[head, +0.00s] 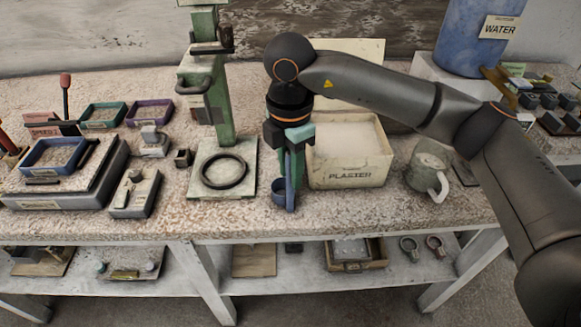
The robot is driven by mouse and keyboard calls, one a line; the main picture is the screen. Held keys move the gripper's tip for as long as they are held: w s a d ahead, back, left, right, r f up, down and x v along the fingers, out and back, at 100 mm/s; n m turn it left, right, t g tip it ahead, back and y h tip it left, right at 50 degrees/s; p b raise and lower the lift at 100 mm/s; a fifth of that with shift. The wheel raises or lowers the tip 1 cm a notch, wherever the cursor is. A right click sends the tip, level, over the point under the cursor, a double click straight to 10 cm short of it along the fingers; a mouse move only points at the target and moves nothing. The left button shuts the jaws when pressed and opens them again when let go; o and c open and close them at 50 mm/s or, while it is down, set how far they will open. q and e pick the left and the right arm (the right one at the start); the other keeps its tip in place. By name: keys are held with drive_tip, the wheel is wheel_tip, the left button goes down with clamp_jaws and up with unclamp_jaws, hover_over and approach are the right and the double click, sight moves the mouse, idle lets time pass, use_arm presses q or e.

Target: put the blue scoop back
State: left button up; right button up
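The blue scoop (280,193) is upright near the front edge of the bench, its cup low and its handle rising to my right gripper. My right gripper (289,140) points down from above, with its fingers at the top of the handle. A narrow green upright piece (298,166) is right beside the handle; I cannot tell whether the scoop touches it or hangs on it. The fingers overlap the handle and a pale teal piece, so their closing is unclear. My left gripper is out of view.
A green press stand (247,180) with a black ring is to the left. A plaster bin (345,178) is close on the right, then a grey jug (430,172). A blue water barrel (472,45) stands behind. Trays (60,158) fill the left side. A lower shelf (290,283) runs below.

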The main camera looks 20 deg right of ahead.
drive_tip(key=shift+o, duration=1)
wheel_tip(320, 180, up, 12)
drive_tip(key=shift+r+p, duration=0.1)
drive_tip(key=shift+p, duration=0.3)
drive_tip(key=shift+r, duration=0.1)
idle(0.5)
